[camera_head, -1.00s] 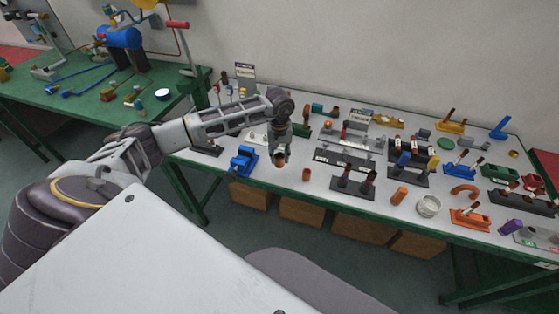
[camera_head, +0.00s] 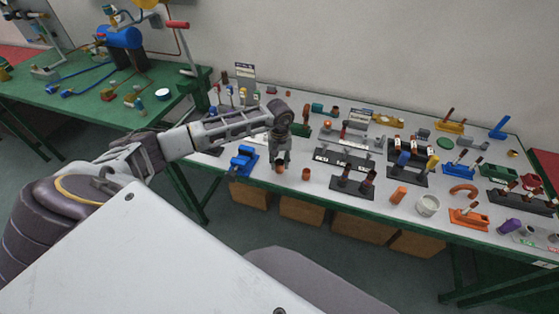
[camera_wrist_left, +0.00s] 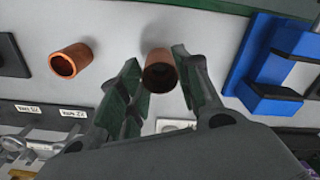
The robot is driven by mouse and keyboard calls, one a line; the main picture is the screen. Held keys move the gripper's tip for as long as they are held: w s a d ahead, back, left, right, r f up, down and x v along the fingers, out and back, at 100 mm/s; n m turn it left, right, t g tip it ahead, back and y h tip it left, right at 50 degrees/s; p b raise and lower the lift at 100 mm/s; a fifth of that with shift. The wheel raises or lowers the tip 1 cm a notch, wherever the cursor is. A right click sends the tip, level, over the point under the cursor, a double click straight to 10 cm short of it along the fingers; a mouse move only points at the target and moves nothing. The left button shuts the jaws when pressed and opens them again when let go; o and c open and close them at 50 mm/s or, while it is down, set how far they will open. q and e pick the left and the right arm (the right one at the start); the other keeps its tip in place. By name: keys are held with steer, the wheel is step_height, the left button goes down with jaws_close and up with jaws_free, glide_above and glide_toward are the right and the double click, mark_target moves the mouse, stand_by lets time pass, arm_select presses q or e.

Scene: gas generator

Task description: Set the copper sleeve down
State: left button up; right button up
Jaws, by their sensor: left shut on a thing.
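My left gripper (camera_head: 281,161) points down over the front left part of the white-topped bench (camera_head: 262,188). It is shut on a copper sleeve (camera_head: 280,169), whose lower end shows below the fingers. In the left wrist view the sleeve (camera_wrist_left: 159,70) sits between the fingertips of the gripper (camera_wrist_left: 158,80), with its dark open end towards the camera. It is at or close to the bench top; I cannot tell whether it touches. A second copper piece (camera_head: 306,174) stands apart to the right; it also shows in the left wrist view (camera_wrist_left: 70,60). My right gripper is out of view.
A blue vise-like tool (camera_head: 243,160) stands just left of the gripper. A dark labelled plate (camera_head: 342,162) and a dark stand with pegs (camera_head: 352,188) lie to the right. The green front edge of the bench is close. Bare white surface surrounds the sleeve.

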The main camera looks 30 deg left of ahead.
arm_select(q)
steer(key=shift+f, duration=0.15)
steer(key=o, duration=1)
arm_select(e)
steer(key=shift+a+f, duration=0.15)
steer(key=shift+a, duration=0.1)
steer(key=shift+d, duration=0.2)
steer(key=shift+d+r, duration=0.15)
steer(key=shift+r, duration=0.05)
arm_select(q)
steer(key=shift+r, duration=0.4)
steer(key=shift+r+b, duration=0.9)
steer(key=shift+r, duration=4.85)
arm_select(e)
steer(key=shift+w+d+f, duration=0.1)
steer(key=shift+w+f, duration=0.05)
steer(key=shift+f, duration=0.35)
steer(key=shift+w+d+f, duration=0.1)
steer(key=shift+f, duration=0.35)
